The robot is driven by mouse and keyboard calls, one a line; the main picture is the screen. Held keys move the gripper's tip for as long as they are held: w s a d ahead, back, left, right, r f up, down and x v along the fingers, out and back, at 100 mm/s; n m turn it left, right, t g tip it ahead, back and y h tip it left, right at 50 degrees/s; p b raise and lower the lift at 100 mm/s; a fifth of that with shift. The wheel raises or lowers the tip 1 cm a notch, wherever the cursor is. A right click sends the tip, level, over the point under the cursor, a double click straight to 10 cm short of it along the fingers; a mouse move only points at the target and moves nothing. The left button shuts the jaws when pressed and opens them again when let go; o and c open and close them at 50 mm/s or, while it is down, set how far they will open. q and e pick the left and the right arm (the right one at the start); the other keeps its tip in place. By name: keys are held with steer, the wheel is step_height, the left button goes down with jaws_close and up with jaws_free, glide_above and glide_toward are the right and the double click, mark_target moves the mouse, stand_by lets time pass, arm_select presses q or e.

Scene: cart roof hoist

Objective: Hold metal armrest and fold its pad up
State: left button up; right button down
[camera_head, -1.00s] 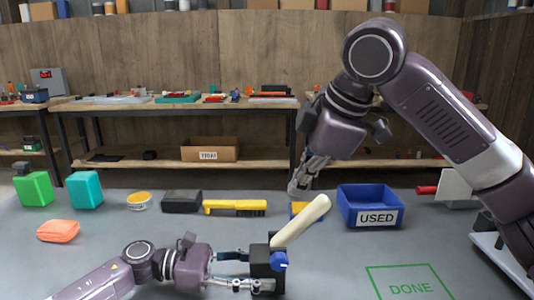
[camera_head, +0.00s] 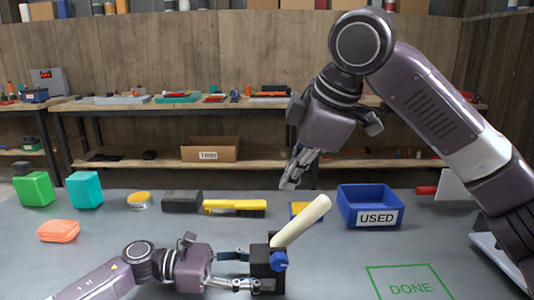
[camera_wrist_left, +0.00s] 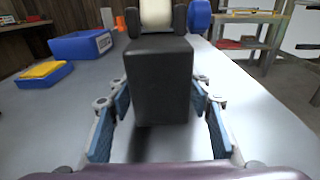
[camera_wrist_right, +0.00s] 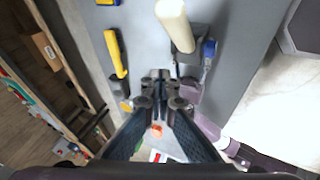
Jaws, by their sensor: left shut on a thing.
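The armrest stands at the table's front middle: a black base block (camera_head: 262,276), a blue knob (camera_head: 278,261) and a cream pad (camera_head: 303,220) that slants up to the right. My left gripper (camera_head: 252,269) is shut on the black base from the left. In the left wrist view the black base (camera_wrist_left: 160,85) sits between the two blue-lined fingers, with the pad (camera_wrist_left: 157,14) behind it. My right gripper (camera_head: 289,184) hangs above and behind the pad, apart from it. Its fingers look closed and empty. The right wrist view shows the pad (camera_wrist_right: 174,22) beyond the fingertips.
A blue bin marked USED (camera_head: 368,207) stands right of the pad. A yellow brush (camera_head: 236,208), a black block (camera_head: 181,201) and a round tin (camera_head: 139,201) lie behind. An orange sponge (camera_head: 58,231) lies left. The green DONE square (camera_head: 411,284) is empty.

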steer(key=shift+a+r, duration=0.1)
stand_by(0.3)
steer(key=shift+a+r, duration=0.45)
steer(key=shift+a, duration=0.15)
steer(key=shift+a+r, duration=0.1)
steer(key=shift+a, duration=0.05)
steer(key=shift+a+r, duration=0.45)
steer(key=shift+a, duration=0.1)
stand_by(0.5)
steer(key=shift+s+a+r, duration=0.1)
steer(key=shift+a+r, duration=0.45)
steer(key=shift+a, duration=0.15)
steer(key=shift+a+r, duration=0.1)
steer(key=shift+a+r, duration=0.45)
steer(key=shift+a, duration=0.15)
stand_by(0.3)
